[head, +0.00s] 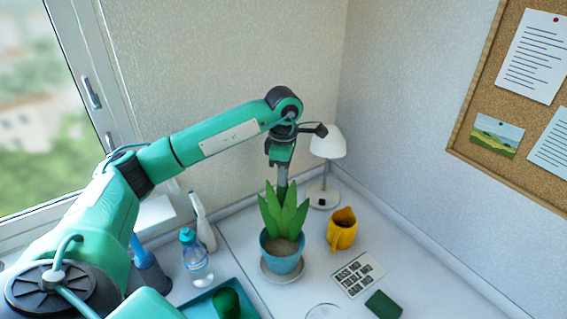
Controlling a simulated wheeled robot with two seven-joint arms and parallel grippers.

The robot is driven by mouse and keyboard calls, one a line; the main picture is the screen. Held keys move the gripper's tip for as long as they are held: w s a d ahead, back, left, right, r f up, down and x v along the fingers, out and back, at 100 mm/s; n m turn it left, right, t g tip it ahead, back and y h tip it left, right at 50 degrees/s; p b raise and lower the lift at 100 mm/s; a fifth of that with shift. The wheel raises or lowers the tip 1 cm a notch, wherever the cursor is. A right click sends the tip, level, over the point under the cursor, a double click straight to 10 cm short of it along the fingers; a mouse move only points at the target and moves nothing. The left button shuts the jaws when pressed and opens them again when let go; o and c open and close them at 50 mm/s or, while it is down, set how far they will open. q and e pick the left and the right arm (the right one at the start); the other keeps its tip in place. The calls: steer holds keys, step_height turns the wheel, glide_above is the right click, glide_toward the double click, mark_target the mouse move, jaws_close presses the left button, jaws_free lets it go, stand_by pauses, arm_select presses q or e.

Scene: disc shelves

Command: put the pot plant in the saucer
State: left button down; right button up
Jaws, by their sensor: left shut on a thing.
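The pot plant (282,247) is a blue pot with brown soil and upright green leaves, standing near the middle of the table. A pale saucer (283,279) shows as a rim around and below the pot's base. The pot is upright over the saucer; I cannot tell whether it rests in it or hangs just above. My left gripper (282,188) points down from above, behind the leaves, shut on the pot plant. Its fingertips are hidden by the leaves. My right gripper is not in view.
A yellow mug (342,230) and a white lamp (325,195) stand right of and behind the plant. A bottle (195,262), a spray bottle (202,225) and a teal tray (250,303) with a green cup are left. A printed card (357,274) and a green block (383,305) lie front right.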

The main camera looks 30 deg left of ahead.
arm_select(q)
step_height(320, 180, down, 2)
steer(key=shift+f, duration=0.2)
steer(key=shift+f, duration=0.1)
steer(key=c, duration=1.2)
jaws_free()
steer(key=shift+o, duration=0.2)
steer(key=shift+s, duration=0.1)
